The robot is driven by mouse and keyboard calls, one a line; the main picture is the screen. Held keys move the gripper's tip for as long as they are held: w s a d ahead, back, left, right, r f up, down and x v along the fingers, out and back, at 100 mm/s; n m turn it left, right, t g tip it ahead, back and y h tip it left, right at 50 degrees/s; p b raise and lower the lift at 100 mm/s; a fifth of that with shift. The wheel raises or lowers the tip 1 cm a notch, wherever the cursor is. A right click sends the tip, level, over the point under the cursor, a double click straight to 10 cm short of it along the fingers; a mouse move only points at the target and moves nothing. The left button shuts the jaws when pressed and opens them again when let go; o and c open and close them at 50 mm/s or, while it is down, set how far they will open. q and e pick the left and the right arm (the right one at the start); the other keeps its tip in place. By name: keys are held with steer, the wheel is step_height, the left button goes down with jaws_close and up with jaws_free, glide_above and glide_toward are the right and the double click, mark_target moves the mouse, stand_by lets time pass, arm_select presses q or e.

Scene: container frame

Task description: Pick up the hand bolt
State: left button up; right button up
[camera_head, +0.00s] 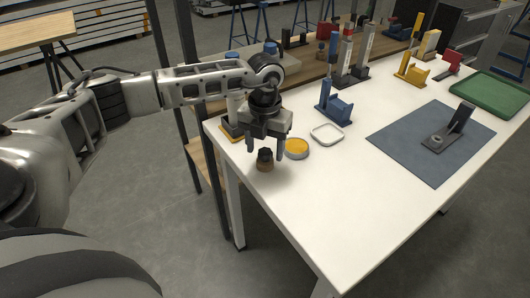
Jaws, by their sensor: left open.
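The hand bolt appears to be the small dark-topped brown piece (264,163) at the left part of the white table (340,220), near its edge. My left gripper (266,153) points down over it, with its two fingers apart. The top of the piece shows between the fingertips, with one finger on each side. I cannot tell whether the fingers touch it. My right gripper is out of view.
A yellow-topped round dish (297,148) is close to the right of my left gripper. A white square tray (327,134) and a blue holder (334,103) stand beyond. A blue-grey mat (405,145) bears a dark fixture (450,136). The front table surface is clear.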

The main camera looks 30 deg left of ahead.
arm_select(q)
steer(key=shift+f, duration=0.4)
steer(key=c, duration=1.1)
steer(key=shift+o, duration=0.2)
steer(key=shift+r, duration=0.15)
steer(key=shift+r, duration=0.2)
step_height(320, 180, up, 2)
steer(key=shift+r, duration=0.1)
steer(key=d+r+b, duration=0.2)
steer(key=d+r, duration=0.8)
steer(key=d, duration=0.4)
steer(key=shift+w, duration=0.45)
steer(key=shift+r, duration=0.1)
